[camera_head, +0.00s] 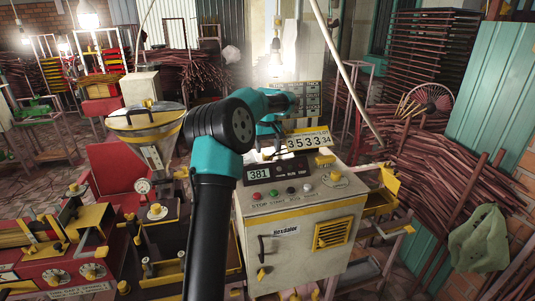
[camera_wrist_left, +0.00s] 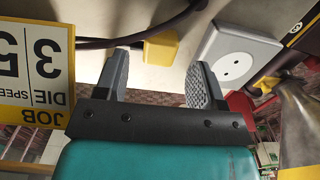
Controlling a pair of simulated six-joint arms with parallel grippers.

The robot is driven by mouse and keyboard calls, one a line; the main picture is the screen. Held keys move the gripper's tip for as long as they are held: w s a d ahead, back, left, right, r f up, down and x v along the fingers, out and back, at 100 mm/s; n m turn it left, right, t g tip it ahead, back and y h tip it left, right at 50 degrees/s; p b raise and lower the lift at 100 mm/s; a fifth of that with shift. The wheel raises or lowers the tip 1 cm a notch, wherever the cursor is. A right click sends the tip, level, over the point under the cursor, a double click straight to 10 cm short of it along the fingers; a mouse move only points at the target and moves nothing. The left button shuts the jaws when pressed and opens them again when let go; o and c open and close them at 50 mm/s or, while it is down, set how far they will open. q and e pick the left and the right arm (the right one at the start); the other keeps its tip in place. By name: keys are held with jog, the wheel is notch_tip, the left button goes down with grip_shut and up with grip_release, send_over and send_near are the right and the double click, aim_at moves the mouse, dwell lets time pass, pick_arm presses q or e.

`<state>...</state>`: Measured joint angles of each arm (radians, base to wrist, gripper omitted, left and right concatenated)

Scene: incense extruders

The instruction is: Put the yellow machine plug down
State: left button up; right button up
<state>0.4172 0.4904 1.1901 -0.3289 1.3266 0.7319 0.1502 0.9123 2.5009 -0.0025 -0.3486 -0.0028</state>
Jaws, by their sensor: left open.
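In the left wrist view the yellow machine plug (camera_wrist_left: 160,48) lies on a pale surface, with a dark cable (camera_wrist_left: 150,32) beside it. My left gripper (camera_wrist_left: 159,72) is open. Its two grey fingers stand on either side of the plug, with a visible gap to each. A grey socket plate (camera_wrist_left: 238,60) with a round two-hole face is to the right of the plug. In the head view my left gripper (camera_head: 268,150) is over the back of the machine top (camera_head: 300,195), partly hidden by my own wrist. I cannot clearly make out the plug there. My right gripper is not in view.
A yellow-edged number sign (camera_head: 308,140) stands close beside the left gripper; it also shows in the left wrist view (camera_wrist_left: 35,70). A metal hopper (camera_head: 145,125) stands to the left.

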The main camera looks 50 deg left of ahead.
aim_at(268, 154)
pick_arm(q)
notch_tip(268, 154, up, 10)
jog(key=shift+f, duration=0.2)
dwell(0.7)
